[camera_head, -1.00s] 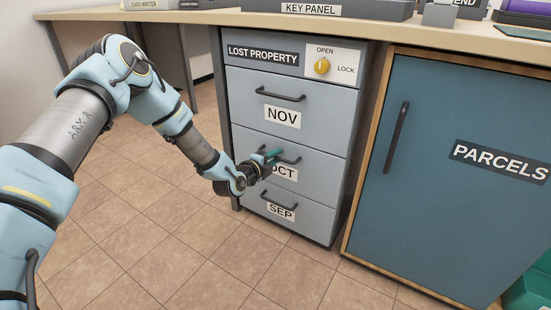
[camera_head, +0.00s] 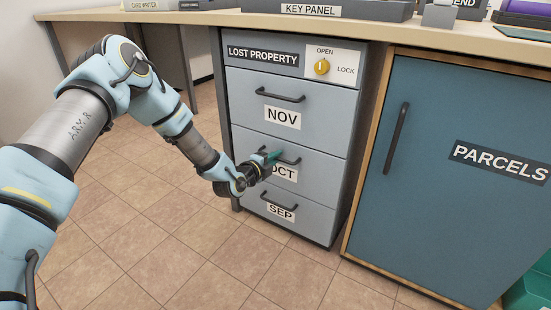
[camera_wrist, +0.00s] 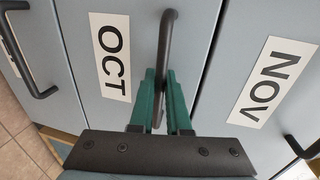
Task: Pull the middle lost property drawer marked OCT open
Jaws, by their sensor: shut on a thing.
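The middle drawer marked OCT (camera_head: 312,180) is in the grey lost property cabinet, between the NOV drawer (camera_head: 325,119) and the SEP drawer (camera_head: 318,222). Its front looks flush with the others. My gripper (camera_head: 273,156) is at its dark bar handle (camera_head: 291,160) and hides part of the label. In the wrist view, the green fingers of my gripper (camera_wrist: 160,100) are shut on the OCT handle (camera_wrist: 168,45), one on each side of it. The OCT label (camera_wrist: 110,57) is beside them.
A yellow knob (camera_head: 321,66) on the cabinet's top panel sits between the words OPEN and LOCK; its pointer is too small to read surely. The blue PARCELS door (camera_head: 440,200) is to the right. The tiled floor (camera_head: 150,240) before the drawers is clear.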

